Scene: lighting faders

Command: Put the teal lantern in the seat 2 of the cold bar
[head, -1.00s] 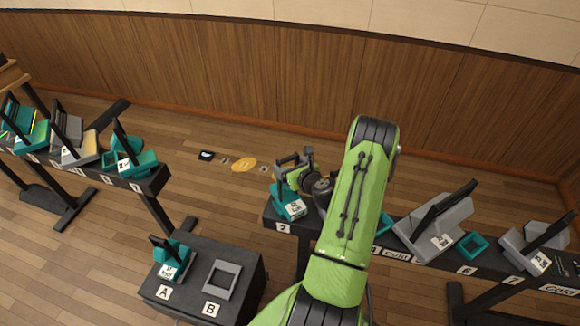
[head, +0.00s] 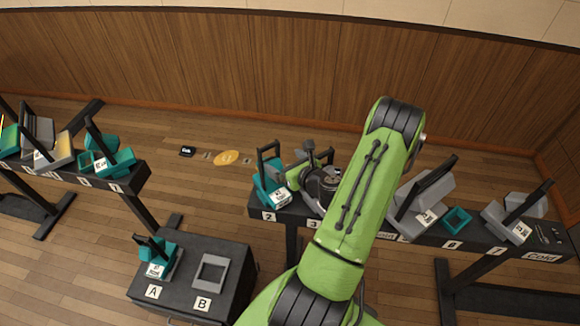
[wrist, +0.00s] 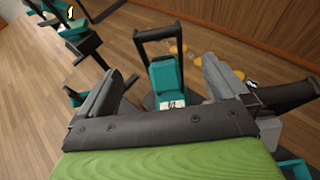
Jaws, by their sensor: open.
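A teal lantern (head: 272,182) with a black handle and a white label stands upright at the seat marked 2 on the cold bar (head: 408,246). The label text is too small to read. My gripper (head: 310,158) is open, just right of this lantern, with a visible gap to its handle. In the wrist view the same lantern (wrist: 166,76) stands ahead, framed between the spread fingers of my gripper (wrist: 162,82), with nothing held. The lantern's bottom edge and its seat are partly hidden by the gripper in the wrist view.
Another teal lantern (head: 155,258) stands at spot A on a dark box; an empty grey frame (head: 209,272) is at B. Grey lanterns (head: 422,200) and an empty teal frame (head: 456,221) are on the bar to the right. A left bar (head: 128,181) holds several lanterns.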

